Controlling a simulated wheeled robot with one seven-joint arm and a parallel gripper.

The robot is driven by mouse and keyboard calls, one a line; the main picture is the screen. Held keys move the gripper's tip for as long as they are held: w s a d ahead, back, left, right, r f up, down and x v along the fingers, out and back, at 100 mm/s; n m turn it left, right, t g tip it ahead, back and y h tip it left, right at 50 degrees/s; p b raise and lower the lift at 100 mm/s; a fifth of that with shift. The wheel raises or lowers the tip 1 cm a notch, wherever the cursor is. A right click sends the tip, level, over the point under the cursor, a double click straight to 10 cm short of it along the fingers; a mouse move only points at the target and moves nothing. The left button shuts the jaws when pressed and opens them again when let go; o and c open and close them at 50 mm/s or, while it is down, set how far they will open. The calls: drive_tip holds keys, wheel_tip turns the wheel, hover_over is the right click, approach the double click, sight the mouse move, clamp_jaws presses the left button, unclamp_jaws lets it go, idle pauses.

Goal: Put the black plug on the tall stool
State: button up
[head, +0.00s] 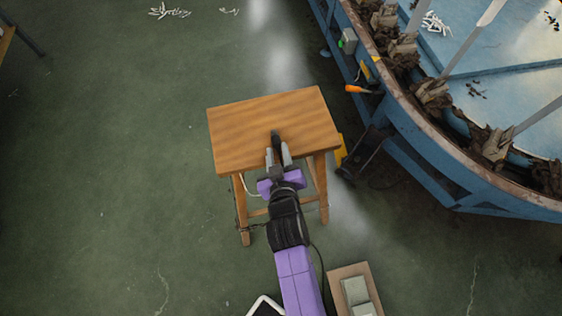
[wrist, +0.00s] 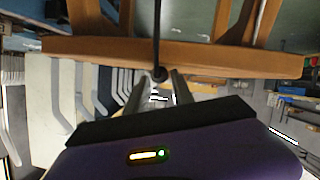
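The tall stool (head: 245,126) has a square wooden top and stands at the middle of the head view. Its edge (wrist: 235,60) and legs show upside down in the wrist view. My gripper (head: 277,156) is at the stool's near side, overlapping the top in the head view. Its two grey fingers appear closed on the black plug (head: 276,138), which sticks out past the fingertips. In the wrist view the plug (wrist: 160,74) sits between the fingertips, with a thin black cord running from it across the stool's edge. I cannot tell whether the plug touches the stool.
A large round blue machine (head: 440,180) with a rusty rim stands at the right. A small low table (head: 372,285) with grey blocks is at the lower right. A black and yellow item (head: 362,152) lies beside the stool. The green floor at the left is clear.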

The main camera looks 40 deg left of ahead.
drive_tip(key=v, duration=1)
drive_tip(key=shift+s+d+r+p, duration=0.2)
drive_tip(key=shift+d+p, duration=0.05)
drive_tip(key=shift+p, duration=0.1)
drive_tip(key=s+d+r+m+t+h, duration=0.1)
drive_tip(key=s+d+m+h, duration=0.15)
drive_tip(key=d, duration=0.75)
drive_tip(key=s+d+r+m+t+h, duration=0.1)
drive_tip(key=s+d+m, duration=0.2)
drive_tip(key=d, duration=0.7)
drive_tip(key=s+d+r+m+t+h, duration=0.2)
drive_tip(key=s+d+r+m+h, duration=0.3)
drive_tip(key=s+d+r, duration=0.7)
drive_tip(key=d+r+m, duration=0.1)
drive_tip(key=d+m, duration=0.1)
drive_tip(key=d, duration=0.2)
drive_tip(key=shift+r+t+h, duration=0.3)
drive_tip(key=shift+r+h, duration=0.05)
drive_tip(key=shift+r, duration=0.05)
drive_tip(key=shift+s+a, duration=0.1)
drive_tip(key=shift+s, duration=0.05)
